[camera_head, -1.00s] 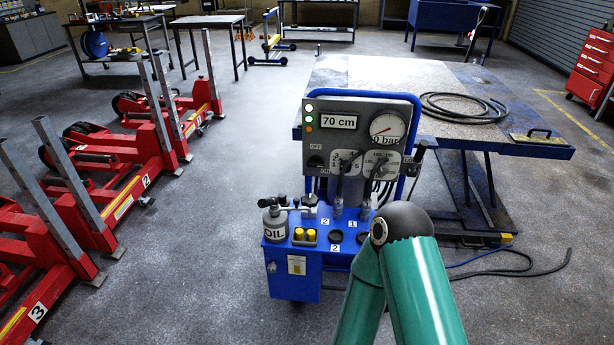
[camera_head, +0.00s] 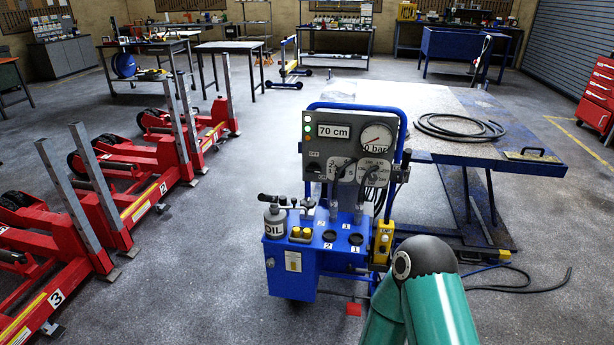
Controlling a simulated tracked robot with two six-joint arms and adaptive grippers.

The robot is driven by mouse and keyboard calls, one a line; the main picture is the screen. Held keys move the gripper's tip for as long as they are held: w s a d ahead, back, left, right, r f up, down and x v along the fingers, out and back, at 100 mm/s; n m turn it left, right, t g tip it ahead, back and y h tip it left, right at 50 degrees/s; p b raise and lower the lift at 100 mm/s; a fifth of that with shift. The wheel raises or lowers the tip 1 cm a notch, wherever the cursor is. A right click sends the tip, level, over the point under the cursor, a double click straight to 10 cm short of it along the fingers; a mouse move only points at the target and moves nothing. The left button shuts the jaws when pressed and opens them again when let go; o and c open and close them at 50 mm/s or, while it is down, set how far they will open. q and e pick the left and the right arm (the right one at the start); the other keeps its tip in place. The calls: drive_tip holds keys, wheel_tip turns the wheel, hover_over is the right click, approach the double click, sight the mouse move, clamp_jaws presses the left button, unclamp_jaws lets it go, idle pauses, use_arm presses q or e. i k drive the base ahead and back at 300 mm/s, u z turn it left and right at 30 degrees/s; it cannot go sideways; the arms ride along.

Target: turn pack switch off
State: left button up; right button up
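The blue hydraulic pack (camera_head: 290,283) stands on the floor in the middle of the head view, with a grey control panel (camera_head: 335,127) on top. The pack switch (camera_head: 314,167) is a small dark knob at the panel's lower left, with an OFF label above it. Its exact setting is too small to tell. The panel shows a 70 cm display (camera_head: 334,131), a green lamp lit, and a gauge (camera_head: 377,137) marked 0 bar. Neither gripper shows. A green link of my own arm is at the lower right, apart from the switch.
A grey oil can (camera_head: 275,222) stands on the pack's left top, and a yellow control box (camera_head: 383,243) hangs at its right. A lift table (camera_head: 470,100) with a coiled hose (camera_head: 455,127) stands behind right. Red jacks (camera_head: 120,190) line the left. Floor left of the pack is clear.

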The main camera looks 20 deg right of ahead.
sight(313, 168)
drive_tip(key=z, duration=0.1)
drive_tip(key=i, duration=0.9)
drive_tip(key=u, duration=0.05)
